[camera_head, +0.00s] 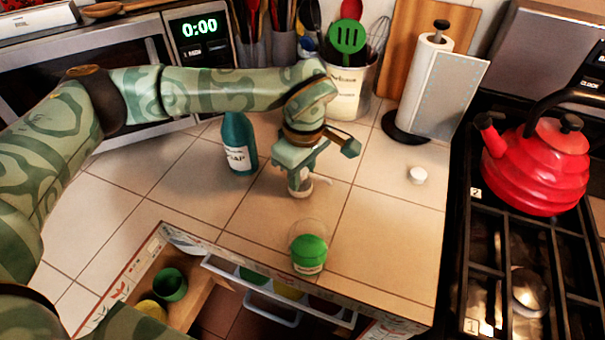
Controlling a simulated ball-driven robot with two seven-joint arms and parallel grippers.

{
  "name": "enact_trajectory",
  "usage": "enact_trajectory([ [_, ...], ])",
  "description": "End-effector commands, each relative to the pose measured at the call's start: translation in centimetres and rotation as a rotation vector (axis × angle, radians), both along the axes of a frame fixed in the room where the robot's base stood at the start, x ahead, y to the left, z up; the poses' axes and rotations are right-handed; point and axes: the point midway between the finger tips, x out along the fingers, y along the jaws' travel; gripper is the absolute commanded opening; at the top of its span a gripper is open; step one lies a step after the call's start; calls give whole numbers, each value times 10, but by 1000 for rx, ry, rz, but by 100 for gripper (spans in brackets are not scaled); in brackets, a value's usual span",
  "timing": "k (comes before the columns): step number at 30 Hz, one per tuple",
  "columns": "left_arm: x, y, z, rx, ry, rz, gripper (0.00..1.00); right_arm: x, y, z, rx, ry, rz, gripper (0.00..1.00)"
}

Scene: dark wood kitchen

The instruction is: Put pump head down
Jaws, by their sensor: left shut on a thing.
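My left gripper (301,184) points down over the tiled counter and is shut on a small white piece, seemingly the pump head (306,186). The fingers hide much of it, and a thin pale part sticks out to the right. It is at or just above the tiles; I cannot tell whether it touches them. The teal soap bottle (239,148) stands upright to the left of the gripper, its top hidden behind my left arm. My right gripper is not in view.
A jar with a green part (309,253) stands near the front edge, above an open drawer (190,247). A small white cap (417,175) lies to the right. A utensil crock (349,92) and paper towel holder (425,85) stand behind; a red kettle (537,170) sits on the stove.

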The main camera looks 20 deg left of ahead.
Motion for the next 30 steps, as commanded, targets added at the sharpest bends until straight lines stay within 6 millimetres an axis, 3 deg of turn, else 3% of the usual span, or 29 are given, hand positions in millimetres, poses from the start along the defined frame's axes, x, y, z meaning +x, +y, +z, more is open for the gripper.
enact_trajectory([
  [16,0,0,-12,0,-1,0,6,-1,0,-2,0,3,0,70],
  [17,0,0,-12,0,-1,0,31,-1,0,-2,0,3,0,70],
  [19,0,0,-12,-1,-2,0,50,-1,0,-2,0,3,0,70],
  [30,0,0,-5,-2,-2,0,50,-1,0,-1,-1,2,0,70],
])
